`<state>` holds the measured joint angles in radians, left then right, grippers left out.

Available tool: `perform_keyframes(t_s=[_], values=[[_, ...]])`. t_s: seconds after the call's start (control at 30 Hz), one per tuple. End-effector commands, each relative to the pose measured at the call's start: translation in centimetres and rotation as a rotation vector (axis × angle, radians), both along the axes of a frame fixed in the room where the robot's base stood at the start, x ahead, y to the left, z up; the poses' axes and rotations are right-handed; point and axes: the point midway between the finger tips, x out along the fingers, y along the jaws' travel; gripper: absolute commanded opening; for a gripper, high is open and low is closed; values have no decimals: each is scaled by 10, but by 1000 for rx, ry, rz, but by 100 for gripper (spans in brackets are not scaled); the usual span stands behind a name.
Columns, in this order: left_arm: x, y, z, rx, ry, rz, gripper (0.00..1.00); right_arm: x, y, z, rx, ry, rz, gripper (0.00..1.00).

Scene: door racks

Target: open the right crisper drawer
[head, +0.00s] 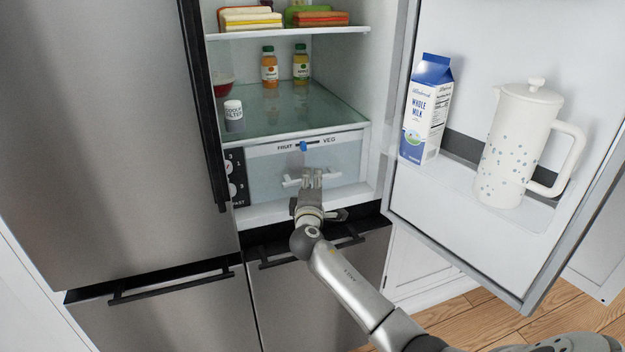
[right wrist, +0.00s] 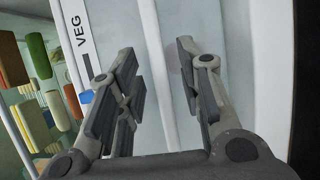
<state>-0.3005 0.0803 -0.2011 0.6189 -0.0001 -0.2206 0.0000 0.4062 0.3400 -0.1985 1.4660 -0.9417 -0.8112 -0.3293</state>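The right crisper drawer (head: 345,162) is a pale translucent front below the glass shelf in the open fridge, with a FRUIT–VEG slider (head: 303,146) above it. It looks shut. Its white bar handle (head: 291,182) runs across the front. My right gripper (head: 311,176) is at the middle of this handle and covers part of it. In the right wrist view my right gripper (right wrist: 158,62) is open, and the white handle bar (right wrist: 157,95) passes between its parted fingers. Whether a finger touches the bar I cannot tell. My left gripper is not in view.
The open fridge door (head: 450,205) on the right holds a milk carton (head: 426,110) and a white pitcher (head: 520,145). A black dial panel (head: 237,178) is left of the drawer. Black freezer handles (head: 310,250) lie below. Bottles (head: 270,68) stand on the glass shelf.

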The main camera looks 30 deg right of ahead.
Motion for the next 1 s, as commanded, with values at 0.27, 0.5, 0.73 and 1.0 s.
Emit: perform_keyframes(t_s=[0.27, 0.5, 0.73, 1.0], values=[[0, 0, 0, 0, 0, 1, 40, 14, -10, 0, 1, -1, 1, 34], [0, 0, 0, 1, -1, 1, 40, 15, -10, 0, 1, 0, 1, 34], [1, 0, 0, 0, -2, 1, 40, 14, -10, 0, 1, 0, 1, 7], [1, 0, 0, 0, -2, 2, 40, 14, -10, -1, 1, 0, 1, 0]])
